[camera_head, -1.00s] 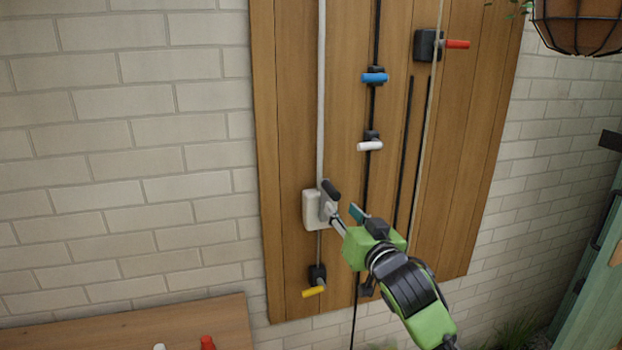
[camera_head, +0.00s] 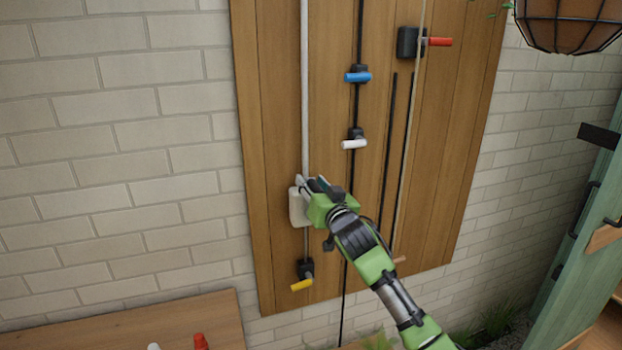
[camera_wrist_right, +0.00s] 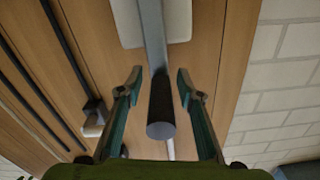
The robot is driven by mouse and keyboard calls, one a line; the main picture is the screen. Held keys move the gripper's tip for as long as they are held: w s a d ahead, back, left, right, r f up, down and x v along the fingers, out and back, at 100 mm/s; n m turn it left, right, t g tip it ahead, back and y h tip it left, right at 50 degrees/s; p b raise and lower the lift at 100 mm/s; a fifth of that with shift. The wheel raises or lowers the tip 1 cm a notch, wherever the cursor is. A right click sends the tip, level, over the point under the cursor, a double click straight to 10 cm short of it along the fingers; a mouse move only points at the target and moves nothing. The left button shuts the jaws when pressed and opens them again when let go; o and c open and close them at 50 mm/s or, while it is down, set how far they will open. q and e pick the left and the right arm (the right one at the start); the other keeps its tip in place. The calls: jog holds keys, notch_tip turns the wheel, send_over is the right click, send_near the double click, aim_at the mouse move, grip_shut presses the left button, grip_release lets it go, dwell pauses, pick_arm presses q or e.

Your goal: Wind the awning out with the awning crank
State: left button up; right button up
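The awning crank is a white box (camera_head: 298,208) on the wooden wall panel, with a grey arm (camera_wrist_right: 152,35) and a black cylindrical grip (camera_wrist_right: 161,105). In the head view my right gripper (camera_head: 312,186) covers the crank's arm and grip. In the right wrist view my right gripper (camera_wrist_right: 159,80) is open. Its two fingers stand on either side of the black grip, with a gap on both sides. The grip's round end faces the wrist camera. My left gripper is not in view.
The panel (camera_head: 275,120) also carries a blue handle (camera_head: 358,77), a white handle (camera_head: 354,144), a yellow handle (camera_head: 301,285) and a red handle (camera_head: 439,42) on a black box. Vertical rods run between them. A wooden surface (camera_head: 150,325) lies lower left. A hanging basket (camera_head: 570,25) is upper right.

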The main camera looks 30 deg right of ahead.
jog(key=shift+w, duration=0.5)
jog(key=shift+d, duration=0.1)
grip_shut()
